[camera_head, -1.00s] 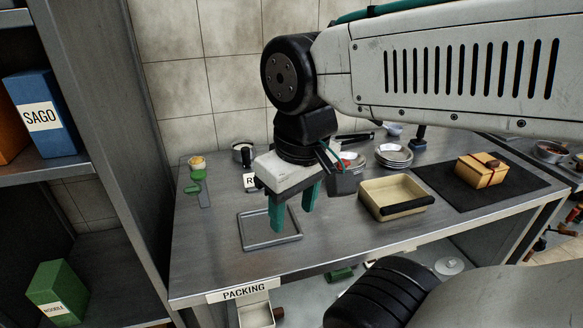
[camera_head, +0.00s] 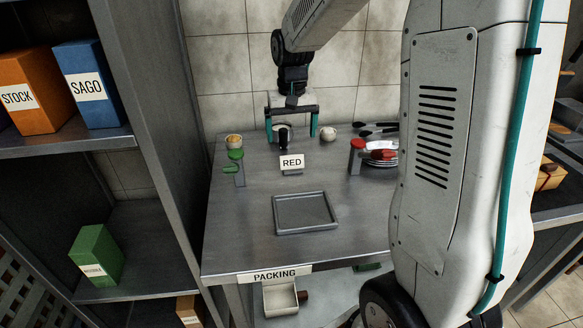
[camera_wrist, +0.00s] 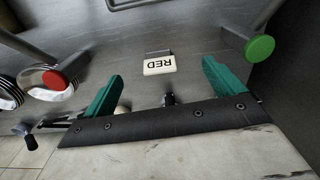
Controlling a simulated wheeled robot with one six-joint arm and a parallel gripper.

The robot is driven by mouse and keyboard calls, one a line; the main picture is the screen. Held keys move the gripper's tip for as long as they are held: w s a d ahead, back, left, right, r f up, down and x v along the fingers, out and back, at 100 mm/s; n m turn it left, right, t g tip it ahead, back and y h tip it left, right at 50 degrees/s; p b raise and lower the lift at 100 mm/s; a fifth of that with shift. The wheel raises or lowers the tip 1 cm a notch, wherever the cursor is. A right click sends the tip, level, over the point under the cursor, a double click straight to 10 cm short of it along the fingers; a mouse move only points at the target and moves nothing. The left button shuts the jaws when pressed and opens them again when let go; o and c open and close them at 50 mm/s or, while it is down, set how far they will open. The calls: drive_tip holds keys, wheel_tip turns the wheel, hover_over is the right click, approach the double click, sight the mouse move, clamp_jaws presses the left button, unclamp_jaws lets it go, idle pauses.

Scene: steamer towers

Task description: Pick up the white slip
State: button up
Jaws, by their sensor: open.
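The white slip marked RED (camera_head: 291,163) stands upright in a small grey holder toward the back of the steel table. In the wrist view, the slip (camera_wrist: 159,66) appears upside down, ahead of and between the fingertips. My gripper (camera_head: 291,134) is open with its two teal fingers spread, behind the slip and apart from it. In the wrist view, my gripper (camera_wrist: 162,75) has nothing held between its fingers. A dark upright object (camera_head: 283,138) shows between the fingers in the head view; its lower part is partly hidden.
A green-topped post (camera_head: 236,156) stands left of the slip and a red-topped post (camera_head: 357,146) right. A square grey tray (camera_head: 305,231) lies in front. Small bowls (camera_head: 329,132) stand at the back, and plates at right. My arm hides the right.

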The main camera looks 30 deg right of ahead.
hover_over(292, 157)
drive_tip(key=shift+m, duration=0.3)
wheel_tip(292, 157, down, 5)
drive_tip(key=shift+s+a+r, duration=0.1)
drive_tip(key=shift+s+a, duration=0.05)
drive_tip(key=shift+f, duration=0.35)
drive_tip(key=f, duration=0.7)
drive_tip(key=shift+w+d+f, duration=0.2)
drive_tip(key=shift+w+f, duration=0.15)
drive_tip(key=c, duration=1.1)
